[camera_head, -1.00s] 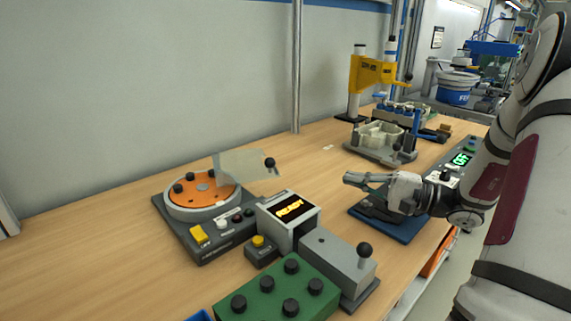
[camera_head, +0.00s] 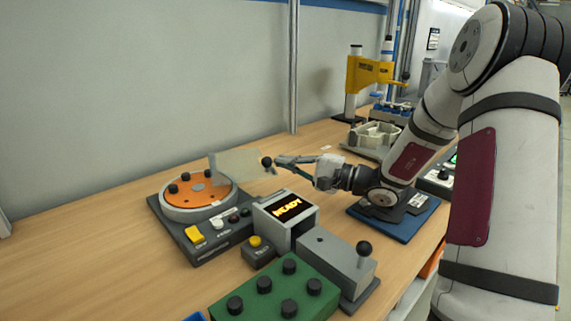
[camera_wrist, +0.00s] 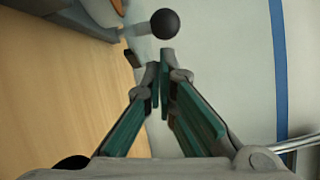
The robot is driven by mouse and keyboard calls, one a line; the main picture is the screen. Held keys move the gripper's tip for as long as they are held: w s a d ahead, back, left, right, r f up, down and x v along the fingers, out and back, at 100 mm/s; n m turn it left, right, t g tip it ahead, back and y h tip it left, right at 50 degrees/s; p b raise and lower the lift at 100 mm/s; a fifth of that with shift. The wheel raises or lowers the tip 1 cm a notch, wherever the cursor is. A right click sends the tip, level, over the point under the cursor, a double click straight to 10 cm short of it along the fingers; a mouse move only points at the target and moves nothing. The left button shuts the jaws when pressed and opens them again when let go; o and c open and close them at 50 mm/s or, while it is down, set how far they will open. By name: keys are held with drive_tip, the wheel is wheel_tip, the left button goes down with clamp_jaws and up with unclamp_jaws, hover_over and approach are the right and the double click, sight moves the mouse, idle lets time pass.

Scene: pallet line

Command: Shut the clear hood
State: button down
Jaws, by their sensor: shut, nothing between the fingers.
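The clear hood (camera_head: 238,165) is a translucent panel standing raised beside the orange turntable (camera_head: 198,190), on its right side in the head view. A black ball knob (camera_head: 267,162) sits at the hood's right end. My gripper (camera_head: 279,162) is shut and empty, with its fingertips pointing left, close to the knob. In the wrist view the knob (camera_wrist: 165,24) is just beyond the shut fingertips (camera_wrist: 160,70). I cannot tell whether the fingertips touch it.
A grey box with a lit READY display (camera_head: 288,207) stands below the hood. A green block with black knobs (camera_head: 276,292) and a grey box with a black-knobbed lever (camera_head: 338,262) are in front. A yellow press (camera_head: 375,72) stands behind. Bare wood lies left.

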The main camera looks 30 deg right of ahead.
sight(274, 173)
drive_tip(key=shift+a, duration=0.2)
drive_tip(key=shift+s+a+b, duration=0.25)
drive_tip(key=shift+s+a, duration=0.6)
drive_tip(key=shift+a, duration=0.3)
drive_tip(key=shift+s+a+b, duration=0.2)
drive_tip(key=shift+s+a, duration=0.6)
drive_tip(key=shift+a, duration=0.3)
